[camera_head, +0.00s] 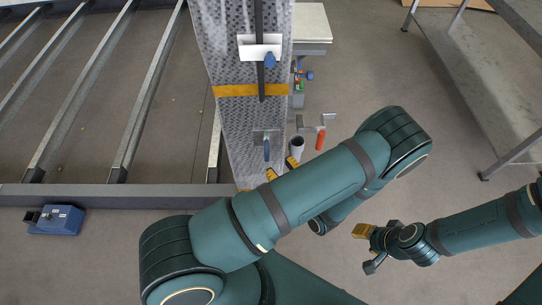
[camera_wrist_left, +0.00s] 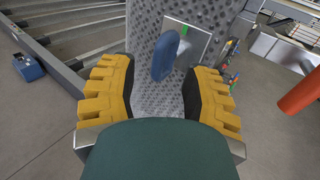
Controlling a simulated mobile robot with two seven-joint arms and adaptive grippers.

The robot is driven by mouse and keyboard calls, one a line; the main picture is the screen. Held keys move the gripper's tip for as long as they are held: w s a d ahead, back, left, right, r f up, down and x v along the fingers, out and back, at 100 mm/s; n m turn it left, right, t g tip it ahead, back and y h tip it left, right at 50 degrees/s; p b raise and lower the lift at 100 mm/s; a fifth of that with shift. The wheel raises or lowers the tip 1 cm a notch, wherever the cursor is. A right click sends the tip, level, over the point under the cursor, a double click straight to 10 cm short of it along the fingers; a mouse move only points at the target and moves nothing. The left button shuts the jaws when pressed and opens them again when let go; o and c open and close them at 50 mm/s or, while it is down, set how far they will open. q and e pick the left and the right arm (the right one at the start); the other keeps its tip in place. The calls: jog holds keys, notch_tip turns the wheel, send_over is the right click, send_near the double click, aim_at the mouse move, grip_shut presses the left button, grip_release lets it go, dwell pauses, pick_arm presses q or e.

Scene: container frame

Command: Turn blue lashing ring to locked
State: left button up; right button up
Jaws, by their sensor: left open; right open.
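A blue lashing ring (camera_head: 267,150) hangs from a small grey plate (camera_head: 261,134) on the perforated grey panel. In the left wrist view the blue ring (camera_wrist_left: 166,56) lies ahead of the fingers, edge-on and slightly tilted. Its plate (camera_wrist_left: 191,42) shows a green mark. My left gripper (camera_head: 282,168) is open just below the ring in the head view. In the wrist view, its yellow fingers (camera_wrist_left: 158,95) stand apart on either side, with no visible contact. My right gripper (camera_head: 364,247) is open and empty over the floor at right.
A similar blue part (camera_head: 270,60) sits on a white plate (camera_head: 252,47) higher on the panel, beside a dark vertical bar (camera_head: 260,85). Metal rails (camera_head: 70,95) lie left; a blue box (camera_head: 57,220) is on the floor.

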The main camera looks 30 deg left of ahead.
pick_arm(q)
jog(key=shift+v, duration=2.1)
